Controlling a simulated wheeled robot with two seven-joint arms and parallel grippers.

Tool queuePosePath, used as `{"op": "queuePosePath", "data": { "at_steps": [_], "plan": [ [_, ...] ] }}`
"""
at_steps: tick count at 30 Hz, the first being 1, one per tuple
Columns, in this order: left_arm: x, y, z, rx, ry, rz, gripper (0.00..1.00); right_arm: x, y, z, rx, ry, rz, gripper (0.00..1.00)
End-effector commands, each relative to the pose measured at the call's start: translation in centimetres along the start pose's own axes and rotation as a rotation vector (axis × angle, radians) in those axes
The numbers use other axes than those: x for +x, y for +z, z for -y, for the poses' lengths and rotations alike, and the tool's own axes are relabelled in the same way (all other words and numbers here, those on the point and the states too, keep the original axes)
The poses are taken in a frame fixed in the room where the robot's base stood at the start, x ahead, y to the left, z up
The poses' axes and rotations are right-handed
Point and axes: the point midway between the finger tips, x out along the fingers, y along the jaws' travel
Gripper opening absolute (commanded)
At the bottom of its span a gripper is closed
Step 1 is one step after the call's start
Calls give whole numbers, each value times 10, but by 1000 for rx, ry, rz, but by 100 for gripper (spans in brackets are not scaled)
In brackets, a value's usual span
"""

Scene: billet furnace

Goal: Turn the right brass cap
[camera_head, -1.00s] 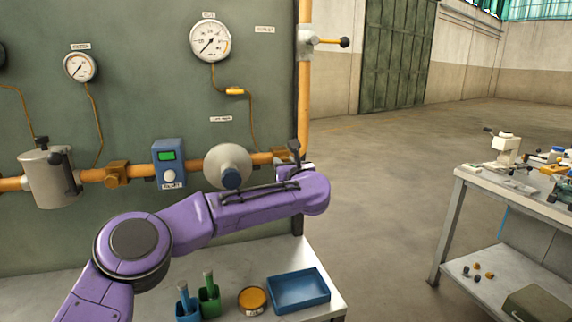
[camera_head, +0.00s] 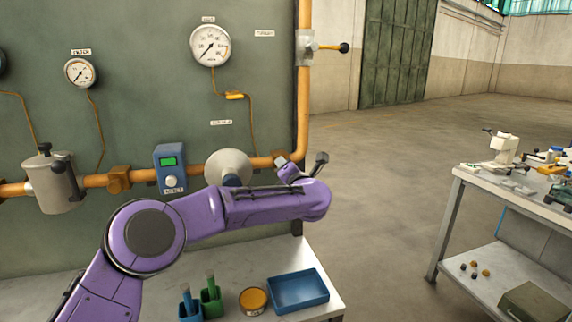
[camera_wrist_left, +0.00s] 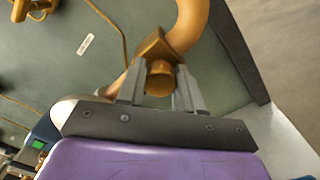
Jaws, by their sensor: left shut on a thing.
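The right brass cap (camera_wrist_left: 160,82) is a short round stub on a brass fitting (camera_wrist_left: 154,47) of the copper pipe, seen in the left wrist view. My left gripper (camera_wrist_left: 159,92) is shut on it, with one grey finger on each side of the cap. In the head view, the gripper (camera_head: 287,167) is at the pipe just below the bend, and my purple forearm hides most of the cap. Part of the brass fitting (camera_head: 280,157) shows there. My right gripper is in neither view.
A grey round housing (camera_head: 228,166) and a blue meter (camera_head: 170,168) sit on the pipe to the left. Below is a bench with a blue tray (camera_head: 298,292), an orange-topped tin (camera_head: 253,301) and green and blue holders. A second table stands at right.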

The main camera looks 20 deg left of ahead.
Motion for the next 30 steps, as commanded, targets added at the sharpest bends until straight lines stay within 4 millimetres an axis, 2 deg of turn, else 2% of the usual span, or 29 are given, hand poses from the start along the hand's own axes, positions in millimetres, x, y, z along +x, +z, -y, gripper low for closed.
{"op": "queuePosePath", "data": {
  "at_steps": [18, 30],
  "plan": [
    [-1, 2, -1, 571, -1, 2, 5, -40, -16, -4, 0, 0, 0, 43],
    [-1, 1, 0, 804, 0, 2, 5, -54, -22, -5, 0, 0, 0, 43]
  ]
}}
